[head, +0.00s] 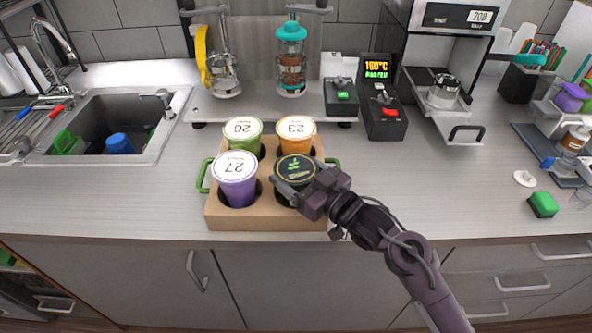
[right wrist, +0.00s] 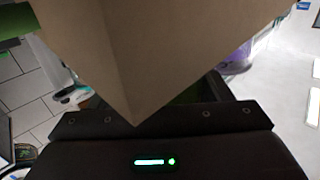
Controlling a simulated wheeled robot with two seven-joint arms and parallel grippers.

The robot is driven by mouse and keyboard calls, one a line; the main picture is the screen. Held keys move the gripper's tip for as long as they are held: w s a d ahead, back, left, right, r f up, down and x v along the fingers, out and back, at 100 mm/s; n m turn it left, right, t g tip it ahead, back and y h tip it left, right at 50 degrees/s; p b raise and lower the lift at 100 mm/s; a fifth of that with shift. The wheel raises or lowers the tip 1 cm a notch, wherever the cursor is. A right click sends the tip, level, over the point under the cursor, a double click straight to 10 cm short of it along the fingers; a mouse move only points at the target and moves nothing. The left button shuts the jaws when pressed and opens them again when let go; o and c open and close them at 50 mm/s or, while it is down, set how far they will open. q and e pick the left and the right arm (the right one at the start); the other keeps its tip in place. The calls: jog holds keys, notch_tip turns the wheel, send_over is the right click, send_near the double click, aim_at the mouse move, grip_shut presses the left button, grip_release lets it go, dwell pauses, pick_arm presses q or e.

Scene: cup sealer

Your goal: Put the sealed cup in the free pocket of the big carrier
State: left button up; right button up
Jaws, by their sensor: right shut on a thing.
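The big carrier (head: 265,222) is a brown cardboard tray with green handles near the counter's front edge. A green cup marked 26 (head: 243,132), an orange cup marked 23 (head: 296,135) and a purple cup marked 27 (head: 236,175) stand in its pockets. The sealed cup (head: 295,167) has a dark lid with a green leaf print and is at the front right pocket. My right gripper (head: 294,190) is shut on this cup. Its lower part is hidden by the gripper and carrier. The carrier's cardboard (right wrist: 150,50) fills much of the right wrist view. My left gripper is not seen.
The sink (head: 110,125) is at the left. A sealing machine with a 160°C display (head: 377,68) and a coffee machine (head: 445,90) stand at the back. A green sponge (head: 543,205) lies at the right. Counter on both sides of the carrier is clear.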

jog(key=shift+f, duration=0.1)
jog(key=o, duration=1.3)
jog(key=shift+f, duration=0.1)
jog(key=shift+c, duration=0.2)
jog(key=shift+r, duration=0.25)
jog(key=b+v, duration=0.3)
jog(key=v, duration=0.9)
